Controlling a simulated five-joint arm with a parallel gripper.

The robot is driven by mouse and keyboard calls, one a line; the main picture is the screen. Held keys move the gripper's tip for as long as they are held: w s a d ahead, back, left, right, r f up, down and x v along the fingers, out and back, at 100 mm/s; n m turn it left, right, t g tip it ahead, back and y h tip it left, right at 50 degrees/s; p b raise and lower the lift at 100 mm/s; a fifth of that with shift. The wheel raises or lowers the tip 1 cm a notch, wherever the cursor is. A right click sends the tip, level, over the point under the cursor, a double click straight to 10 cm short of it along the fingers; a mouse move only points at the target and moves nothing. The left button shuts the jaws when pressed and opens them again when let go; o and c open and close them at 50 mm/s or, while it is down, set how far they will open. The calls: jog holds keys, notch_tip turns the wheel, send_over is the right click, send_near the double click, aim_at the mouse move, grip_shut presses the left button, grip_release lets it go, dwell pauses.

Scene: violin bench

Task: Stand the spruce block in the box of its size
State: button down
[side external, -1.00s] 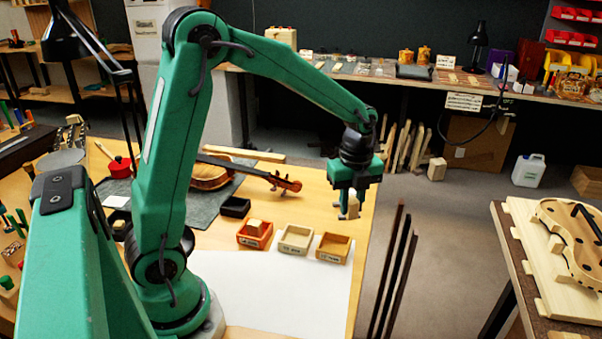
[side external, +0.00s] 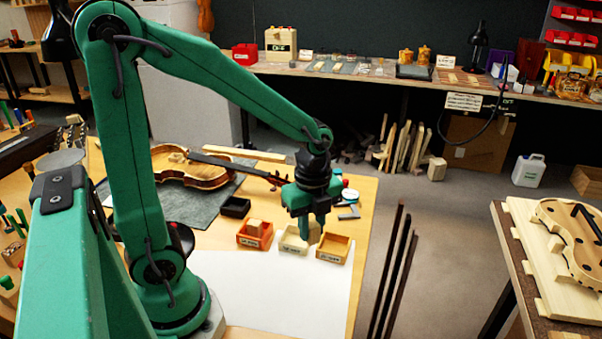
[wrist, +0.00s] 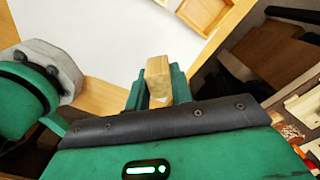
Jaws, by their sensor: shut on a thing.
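The spruce block (side external: 315,235), pale wood, is gripped upright by my gripper (side external: 312,228). In the wrist view the block (wrist: 158,78) shows between the two green fingers. In the side view it overlaps the gap between the cream box (side external: 289,246) and the tan wood box (side external: 333,256); its exact height above them is hard to tell. The orange-red box (side external: 254,243) at left holds a small pale block (side external: 254,226). The box labels are too small to read surely. Part of a wooden box (wrist: 205,14) shows at the wrist view's top.
A white sheet (side external: 280,295) lies clear in front of the boxes. Small items (side external: 348,200) sit at the table's right. Dark rods (side external: 390,270) stand beyond the right edge.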

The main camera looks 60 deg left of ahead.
jog(key=a+f, duration=0.2)
jog(key=a, duration=0.1)
jog(key=w+a+f, duration=0.1)
jog(key=a+f, duration=0.1)
jog(key=a, duration=0.2)
jog(key=w+a+f, duration=0.1)
jog(key=a+f, duration=0.2)
jog(key=a, duration=0.1)
jog(key=shift+w+a, duration=0.1)
jog(key=shift+w, duration=0.15)
jog(key=shift+f, duration=1.95)
jog(key=shift+f, duration=0.1)
jog(key=c, duration=1.5)
grip_release()
notch_tip(320, 180, up, 12)
